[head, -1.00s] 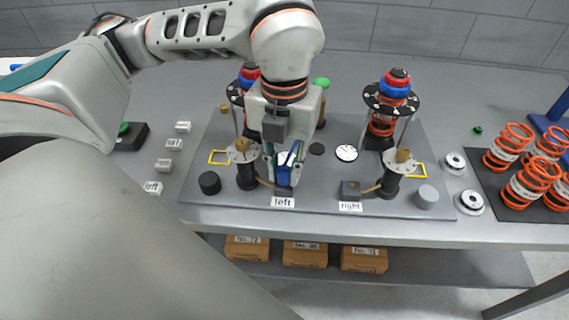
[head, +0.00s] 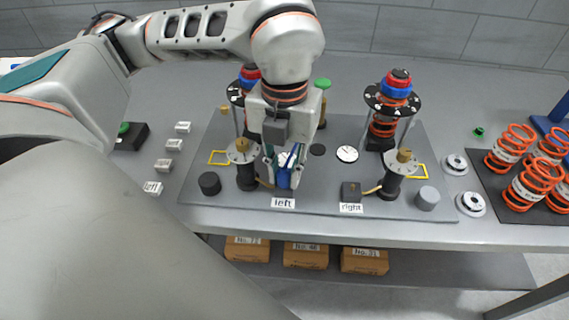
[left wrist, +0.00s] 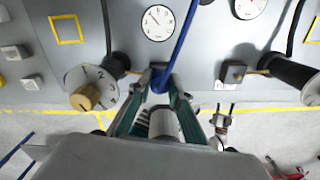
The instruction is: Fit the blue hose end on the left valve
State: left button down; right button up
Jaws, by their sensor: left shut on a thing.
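My left gripper (head: 284,172) is shut on the blue hose end (head: 285,178), just above the label "left" on the grey plate. In the left wrist view the blue hose (left wrist: 181,40) runs from the top edge down to the fingertips (left wrist: 160,86). The left valve, a small dark block (left wrist: 157,69), shows there right at the fingertips, with the hose end over or against it. Whether the hose end is seated on it I cannot tell. In the head view the gripper and hose end mostly hide this block. My right gripper is not recognisable.
Left of the gripper stands a black post with a numbered dial and brass knob (head: 241,146). The right valve block (head: 351,191) sits at the label "right". A white gauge (head: 346,153) lies behind. Orange springs (head: 510,147) stand at the far right.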

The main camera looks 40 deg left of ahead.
jog(key=shift+w+r, duration=0.1)
jog(key=shift+r, duration=0.05)
pick_arm(q)
jog(key=shift+f, duration=0.15)
jog(key=c, duration=1.8)
grip_release()
jog(key=shift+o, duration=0.2)
jog(key=shift+r+p, duration=0.4)
jog(key=shift+r, duration=0.4)
jog(key=shift+r+p, duration=1.55)
jog(key=shift+r, duration=1.25)
jog(key=shift+f, duration=0.1)
pick_arm(e)
notch_tip(320, 180, up, 6)
jog(key=w+t, duration=0.1)
jog(key=w, duration=0.1)
jog(key=shift+s+f, duration=0.15)
jog(key=shift+f, duration=0.2)
